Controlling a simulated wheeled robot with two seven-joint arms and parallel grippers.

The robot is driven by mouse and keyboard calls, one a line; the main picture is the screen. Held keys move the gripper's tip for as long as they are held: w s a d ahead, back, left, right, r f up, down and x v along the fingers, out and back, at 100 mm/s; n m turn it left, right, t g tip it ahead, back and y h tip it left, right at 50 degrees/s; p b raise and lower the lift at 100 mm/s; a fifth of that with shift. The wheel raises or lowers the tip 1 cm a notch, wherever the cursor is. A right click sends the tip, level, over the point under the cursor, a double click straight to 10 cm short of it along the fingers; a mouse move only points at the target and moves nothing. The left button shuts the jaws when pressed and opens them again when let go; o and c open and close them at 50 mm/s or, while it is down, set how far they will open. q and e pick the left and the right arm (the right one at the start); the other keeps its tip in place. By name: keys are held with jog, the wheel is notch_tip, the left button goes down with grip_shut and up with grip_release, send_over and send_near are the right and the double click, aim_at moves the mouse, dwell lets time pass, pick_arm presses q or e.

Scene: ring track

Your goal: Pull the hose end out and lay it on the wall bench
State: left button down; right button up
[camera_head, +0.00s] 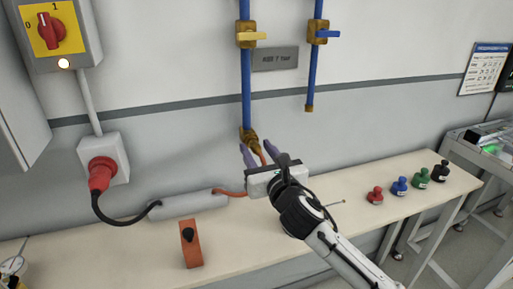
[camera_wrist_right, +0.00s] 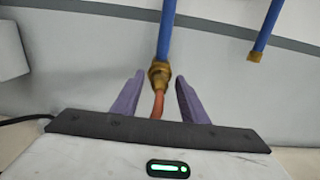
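The orange hose (camera_wrist_right: 158,104) rises to a brass fitting (camera_head: 249,138) at the bottom of the left blue pipe (camera_head: 246,90). Its end meets that fitting, which also shows in the wrist view (camera_wrist_right: 159,74). My right gripper (camera_head: 260,152) is in front of the pipe's lower end, its purple fingers on either side of the hose. In the wrist view, gaps show between the hose and both fingers. The gripper body hides the hose's middle stretch. More orange hose (camera_head: 231,193) lies on the wall bench (camera_head: 340,225). My left gripper is out of view.
A grey cylinder (camera_head: 187,204) and an orange block with a black knob (camera_head: 191,245) are on the bench. Several coloured knobbed pieces, including a red one (camera_head: 375,195), stand at right. A red plug (camera_head: 101,173) is in the wall socket.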

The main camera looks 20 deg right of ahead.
aim_at(260, 154)
jog(key=shift+p, duration=0.4)
dwell(0.6)
grip_shut()
jog(key=shift+s+p, duration=0.95)
jog(key=shift+s, duration=0.95)
jog(key=shift+s+d, duration=0.1)
jog(key=shift+s, duration=1)
